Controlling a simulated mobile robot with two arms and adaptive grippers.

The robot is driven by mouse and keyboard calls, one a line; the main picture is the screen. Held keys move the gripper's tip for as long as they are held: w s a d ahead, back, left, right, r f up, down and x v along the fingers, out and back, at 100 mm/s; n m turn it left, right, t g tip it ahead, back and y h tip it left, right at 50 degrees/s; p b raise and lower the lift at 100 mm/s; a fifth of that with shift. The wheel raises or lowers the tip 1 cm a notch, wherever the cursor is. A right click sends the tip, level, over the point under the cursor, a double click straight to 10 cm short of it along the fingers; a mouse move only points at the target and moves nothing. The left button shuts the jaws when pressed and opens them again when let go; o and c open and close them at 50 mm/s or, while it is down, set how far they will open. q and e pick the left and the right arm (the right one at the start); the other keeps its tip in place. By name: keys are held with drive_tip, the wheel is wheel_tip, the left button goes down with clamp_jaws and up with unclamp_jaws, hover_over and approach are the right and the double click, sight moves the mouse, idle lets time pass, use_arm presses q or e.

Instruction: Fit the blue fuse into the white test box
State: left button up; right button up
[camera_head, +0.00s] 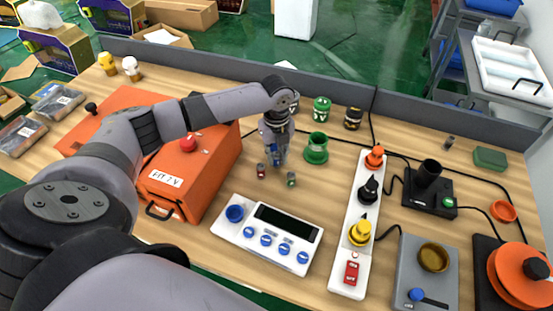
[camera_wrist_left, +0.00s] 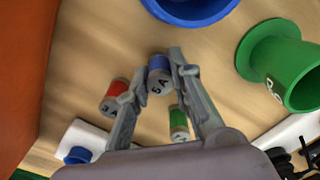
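My left gripper (camera_head: 276,158) points down over the table, behind the white test box (camera_head: 303,258). In the left wrist view its fingertips (camera_wrist_left: 158,68) are on either side of the blue fuse (camera_wrist_left: 158,78), close to its sides. I cannot tell whether they grip it or whether it is lifted. The red fuse (camera_wrist_left: 115,95) stands beside the left finger and the green fuse (camera_wrist_left: 179,122) shows between the fingers, nearer the palm. The test box has a round blue socket (camera_head: 235,213), a dark display and several blue knobs. My right gripper is not in view.
A green flanged cup (camera_head: 316,149) stands just right of the gripper. An orange case (camera_head: 190,180) with a red knob is to the left. A white switch strip (camera_head: 349,275) stands right of the test box. Bare table lies between fuses and box.

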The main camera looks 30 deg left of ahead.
use_arm(q)
clamp_jaws()
drive_tip(key=shift+r, duration=0.1)
